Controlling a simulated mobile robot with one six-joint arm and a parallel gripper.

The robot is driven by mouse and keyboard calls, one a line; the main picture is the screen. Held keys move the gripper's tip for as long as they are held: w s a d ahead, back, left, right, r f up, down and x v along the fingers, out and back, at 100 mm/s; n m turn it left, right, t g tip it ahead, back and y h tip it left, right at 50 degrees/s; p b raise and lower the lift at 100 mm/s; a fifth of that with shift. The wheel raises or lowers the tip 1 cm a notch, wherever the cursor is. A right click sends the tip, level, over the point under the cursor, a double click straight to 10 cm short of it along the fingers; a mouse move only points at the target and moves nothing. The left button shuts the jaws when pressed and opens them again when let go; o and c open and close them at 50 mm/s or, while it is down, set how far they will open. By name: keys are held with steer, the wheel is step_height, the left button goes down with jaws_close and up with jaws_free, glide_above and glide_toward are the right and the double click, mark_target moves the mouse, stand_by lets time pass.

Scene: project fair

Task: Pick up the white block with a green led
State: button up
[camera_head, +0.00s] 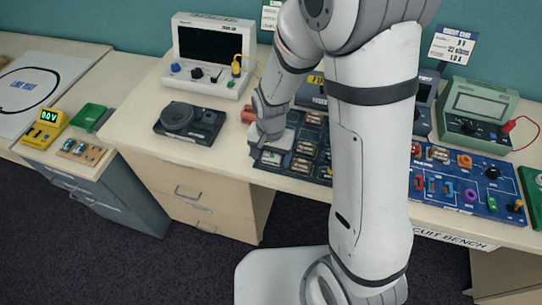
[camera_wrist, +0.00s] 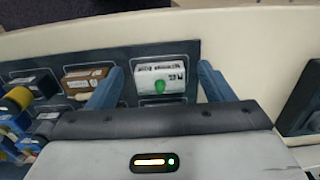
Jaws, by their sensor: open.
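The white block with a green LED (camera_wrist: 160,78) lies in a corner slot of a dark sorting tray (camera_wrist: 190,47) in the wrist view. Printed text shows on its top, and the green LED is on the side toward my gripper. My gripper (camera_wrist: 160,69) is open, with one blue-grey finger on each side of the block in the picture. Nothing is held. I cannot tell whether the fingers are down to the block's height.
A brown block (camera_wrist: 86,79) sits in the slot left of the white one, with other parts further left. In the head view, a black device with a round knob (camera_head: 187,122) stands left of the tray. A blue component board (camera_head: 465,180) lies to the right. Bare bench separates device and tray.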

steer(key=shift+c, duration=0.4)
steer(key=c, duration=1)
